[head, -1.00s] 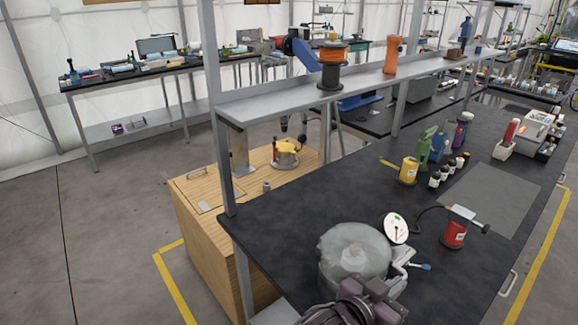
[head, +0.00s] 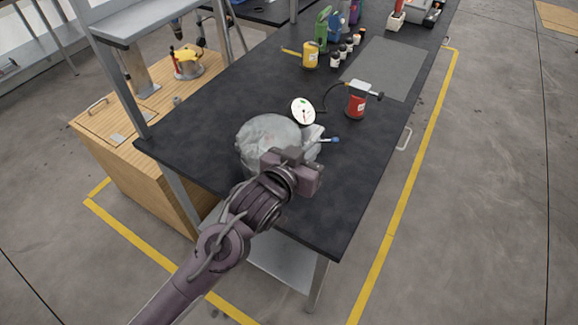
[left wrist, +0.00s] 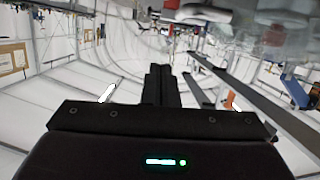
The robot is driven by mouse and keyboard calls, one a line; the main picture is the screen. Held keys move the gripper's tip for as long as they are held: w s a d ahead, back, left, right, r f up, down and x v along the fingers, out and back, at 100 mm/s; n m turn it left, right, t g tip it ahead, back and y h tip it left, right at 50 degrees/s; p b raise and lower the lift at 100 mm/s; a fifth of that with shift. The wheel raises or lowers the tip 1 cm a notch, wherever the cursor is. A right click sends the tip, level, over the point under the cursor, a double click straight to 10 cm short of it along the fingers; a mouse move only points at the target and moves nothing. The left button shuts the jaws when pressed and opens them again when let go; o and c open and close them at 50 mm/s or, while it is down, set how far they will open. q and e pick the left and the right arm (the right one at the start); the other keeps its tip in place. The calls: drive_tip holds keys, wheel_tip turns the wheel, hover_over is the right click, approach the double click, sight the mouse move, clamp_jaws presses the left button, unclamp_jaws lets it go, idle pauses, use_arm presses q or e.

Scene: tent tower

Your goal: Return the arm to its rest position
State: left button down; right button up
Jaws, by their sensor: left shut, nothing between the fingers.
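My left arm reaches in from the bottom left of the head view. My right gripper is not in view.
A white dial gauge (head: 303,111), a red can (head: 356,101), a yellow can (head: 310,56) and several bottles stand on the bench. A wooden cabinet (head: 120,125) stands to the left. The floor at right is clear.

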use_arm(q)
drive_tip(key=f+b+v, duration=0.1)
drive_tip(key=b+v, duration=0.1)
drive_tip(key=v, duration=0.6)
drive_tip(key=s+a+f+n+g+y, duration=0.2)
drive_tip(key=s+a+f+g+y, duration=0.3)
drive_tip(key=a+f, duration=0.5)
drive_tip(key=s+a+f+n+g+y, duration=0.2)
drive_tip(key=s+a+f+g+y, duration=0.15)
drive_tip(key=s+a+f, duration=0.65)
wheel_tip(320, 180, down, 24)
drive_tip(key=w+a+g, duration=0.2)
drive_tip(key=s+a+f+g, duration=0.1)
drive_tip(key=s+a+f, duration=0.2)
drive_tip(key=s+f, duration=1.7)
drive_tip(key=shift+s, duration=0.15)
